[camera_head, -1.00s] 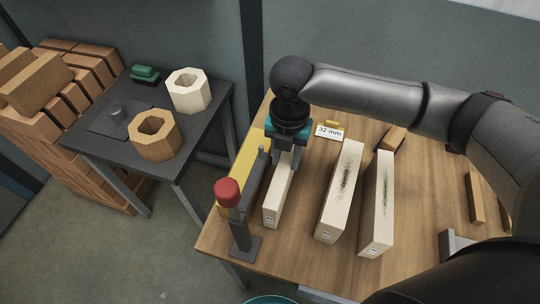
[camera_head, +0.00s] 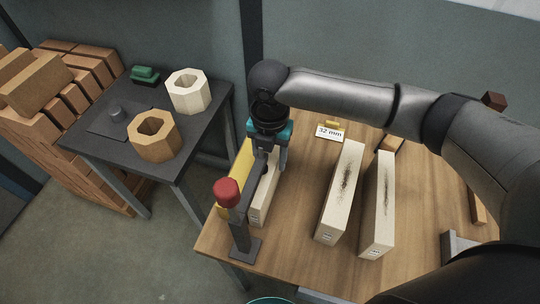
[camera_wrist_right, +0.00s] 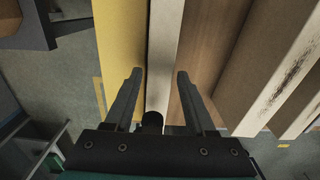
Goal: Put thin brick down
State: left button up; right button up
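The thin brick (camera_head: 262,205) is a pale, narrow block standing on edge at the left side of the wooden table (camera_head: 300,238). It lies along a yellow strip (camera_head: 239,166); I cannot tell whether they touch. In the right wrist view, its pale top (camera_wrist_right: 164,60) runs between the fingers. My right gripper (camera_head: 269,158) is above the brick's far part, pointing down. In the wrist view the right gripper (camera_wrist_right: 160,74) has its fingers apart, with small gaps beside the brick. My left gripper is out of view.
A red-capped post (camera_head: 228,191) with a dark bar stands close left of the brick. Two larger pale bricks (camera_head: 341,195) (camera_head: 378,205) stand to the right, with bare wood between. A "32 mm" card (camera_head: 329,133) lies behind. A dark side table (camera_head: 190,137) holds two hollow blocks.

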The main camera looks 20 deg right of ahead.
jog(key=shift+o, duration=0.9)
jog(key=shift+r, duration=0.2)
notch_tip(320, 180, up, 12)
jog(key=p, duration=0.2)
